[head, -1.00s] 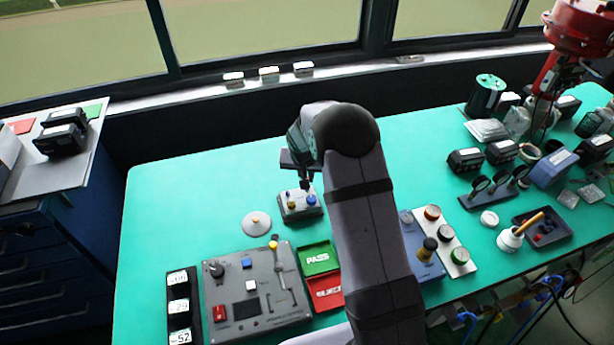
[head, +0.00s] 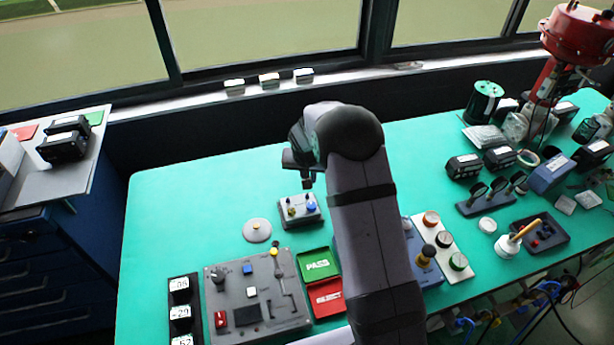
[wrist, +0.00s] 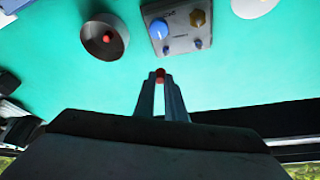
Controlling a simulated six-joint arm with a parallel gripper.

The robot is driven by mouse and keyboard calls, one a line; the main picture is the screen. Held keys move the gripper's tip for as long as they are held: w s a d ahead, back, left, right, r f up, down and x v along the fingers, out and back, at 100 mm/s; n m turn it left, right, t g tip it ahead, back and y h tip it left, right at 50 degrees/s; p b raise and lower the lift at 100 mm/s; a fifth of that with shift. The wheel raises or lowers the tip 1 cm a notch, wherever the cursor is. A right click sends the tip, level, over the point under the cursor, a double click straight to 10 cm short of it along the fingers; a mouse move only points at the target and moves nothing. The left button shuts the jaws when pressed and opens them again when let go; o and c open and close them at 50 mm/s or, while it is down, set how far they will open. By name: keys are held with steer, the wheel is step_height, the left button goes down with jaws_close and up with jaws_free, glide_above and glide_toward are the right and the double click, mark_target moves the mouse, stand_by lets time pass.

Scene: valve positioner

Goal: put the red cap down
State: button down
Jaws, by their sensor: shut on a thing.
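The red cap (wrist: 160,73) is small and sits between my fingertips in the wrist view. My gripper (wrist: 160,80) is shut on it. In the head view my gripper (head: 303,183) hangs behind the small grey box, and the cap cannot be made out there. The grey box (head: 300,211) carries a yellow and a blue knob; it also shows in the wrist view (wrist: 180,42), just beyond the fingertips. Bare green table shows around the cap in the wrist view; its exact height is unclear.
A grey control panel (head: 257,292) and the green PASS tray (head: 318,264) are nearer. The green table (head: 200,200) is clear at the back left.

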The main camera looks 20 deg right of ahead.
steer(key=s+d+r+p, duration=0.2)
steer(key=s+d+p, duration=0.1)
steer(key=d, duration=0.8)
steer(key=shift+s+r+p, duration=0.25)
steer(key=shift+s+p, duration=0.05)
steer(key=shift+s, duration=0.55)
steer(key=shift+d, duration=0.1)
steer(key=shift+f, duration=0.2)
steer(key=shift+f+b, duration=3.45)
steer(key=shift+f, duration=1.25)
